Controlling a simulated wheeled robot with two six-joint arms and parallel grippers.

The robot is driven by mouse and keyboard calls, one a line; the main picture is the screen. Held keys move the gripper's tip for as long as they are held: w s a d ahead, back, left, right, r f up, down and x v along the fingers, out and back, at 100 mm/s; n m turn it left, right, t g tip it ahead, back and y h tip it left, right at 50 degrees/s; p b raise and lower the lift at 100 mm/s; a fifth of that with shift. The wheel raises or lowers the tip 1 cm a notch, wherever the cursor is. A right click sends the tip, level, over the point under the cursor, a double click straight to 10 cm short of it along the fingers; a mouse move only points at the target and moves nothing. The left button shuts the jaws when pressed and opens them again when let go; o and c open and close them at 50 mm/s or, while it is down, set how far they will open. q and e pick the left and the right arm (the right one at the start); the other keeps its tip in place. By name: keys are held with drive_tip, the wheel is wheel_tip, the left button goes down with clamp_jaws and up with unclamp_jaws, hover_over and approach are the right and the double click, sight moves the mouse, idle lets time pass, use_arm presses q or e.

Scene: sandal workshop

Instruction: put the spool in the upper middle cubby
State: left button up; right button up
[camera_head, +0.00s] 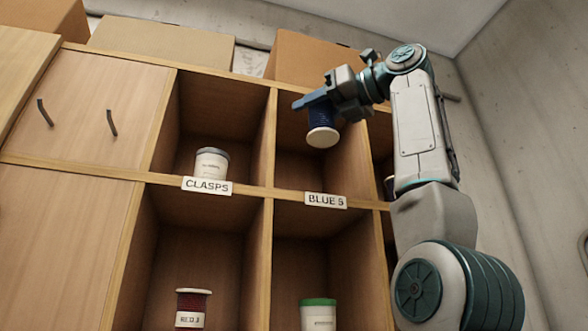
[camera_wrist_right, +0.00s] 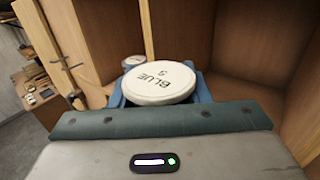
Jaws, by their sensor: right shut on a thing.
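A dark blue spool (camera_head: 323,118) with white ends is held by my right gripper (camera_head: 316,100), whose blue fingers are shut on it. The spool is at the front of the upper middle cubby (camera_head: 295,170), above the label "BLUE 5" (camera_head: 325,200). I cannot tell how far inside it is. In the right wrist view the white end of the spool (camera_wrist_right: 160,84) shows between the fingers, marked "BLUE" and a digit that is hard to read. The cubby floor seen below the spool is bare. My left gripper is not in view.
A white jar (camera_head: 211,163) stands in the cubby to the left, labelled "CLASPS" (camera_head: 207,186). Below are a red spool (camera_head: 193,305) and a green-topped container (camera_head: 318,313). Cardboard boxes (camera_head: 160,42) sit on the shelf top. Upright dividers border the cubby.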

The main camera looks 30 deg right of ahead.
drive_tip(key=w+d+p, duration=0.3)
drive_tip(key=w+p, duration=0.3)
drive_tip(key=w, duration=0.7)
drive_tip(key=shift+f+b, duration=0.7)
drive_tip(key=shift+f, duration=2.3)
drive_tip(key=shift+w+d+f+p, duration=0.1)
drive_tip(key=shift+w+f+p, duration=0.1)
drive_tip(key=shift+p, duration=0.15)
drive_tip(key=shift+w+d+f, duration=0.1)
drive_tip(key=shift+w+f, duration=0.15)
drive_tip(key=shift+f, duration=0.15)
drive_tip(key=shift+s, duration=0.25)
drive_tip(key=shift+f, duration=0.15)
drive_tip(key=o, duration=1)
drive_tip(key=shift+w, duration=0.15)
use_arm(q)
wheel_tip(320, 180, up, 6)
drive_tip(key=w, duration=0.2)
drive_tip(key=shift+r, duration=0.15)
